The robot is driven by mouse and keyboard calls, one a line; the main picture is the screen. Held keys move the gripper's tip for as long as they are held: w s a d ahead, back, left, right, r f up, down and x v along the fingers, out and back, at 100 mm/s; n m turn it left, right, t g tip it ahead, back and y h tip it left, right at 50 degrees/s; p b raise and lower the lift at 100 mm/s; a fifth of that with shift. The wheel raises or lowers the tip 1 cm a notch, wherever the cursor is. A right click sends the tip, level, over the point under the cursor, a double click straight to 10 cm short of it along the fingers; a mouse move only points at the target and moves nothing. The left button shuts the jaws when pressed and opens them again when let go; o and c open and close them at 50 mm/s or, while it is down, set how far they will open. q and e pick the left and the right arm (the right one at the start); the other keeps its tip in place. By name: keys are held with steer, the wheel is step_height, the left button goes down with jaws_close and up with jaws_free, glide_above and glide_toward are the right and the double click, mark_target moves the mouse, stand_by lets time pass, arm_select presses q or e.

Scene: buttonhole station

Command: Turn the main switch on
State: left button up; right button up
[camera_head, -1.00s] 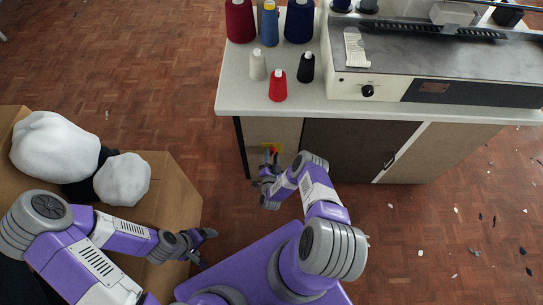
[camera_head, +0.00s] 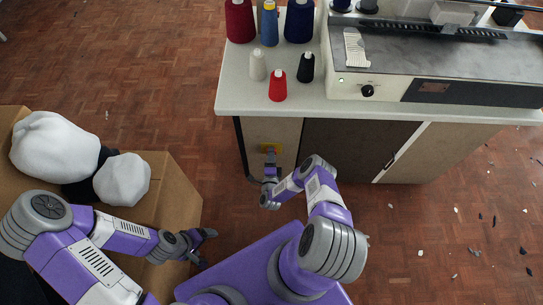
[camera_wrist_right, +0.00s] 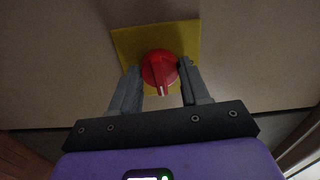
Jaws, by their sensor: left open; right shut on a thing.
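The main switch is a red rotary knob (camera_wrist_right: 159,68) on a yellow plate (camera_wrist_right: 124,45) in the right wrist view. Its white mark points down in that picture, toward my gripper. My left gripper (camera_head: 208,246) is open and empty, low at the left.
Thread cones, including a red one (camera_head: 278,86), stand on the counter (camera_head: 235,93) beside a machine (camera_head: 366,91). A cardboard box (camera_head: 175,190) with white bundles is at the left. Dark and pale scraps lie on the floor at the right.

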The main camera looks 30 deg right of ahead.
steer(key=shift+a+m, duration=0.1)
steer(key=shift+m, duration=0.4)
steer(key=o, duration=1.1)
steer(key=shift+c, duration=0.2)
steer(key=p+v, duration=0.2)
steer(key=v, duration=0.5)
steer(key=shift+s, duration=0.35)
steer(key=shift+a, duration=0.1)
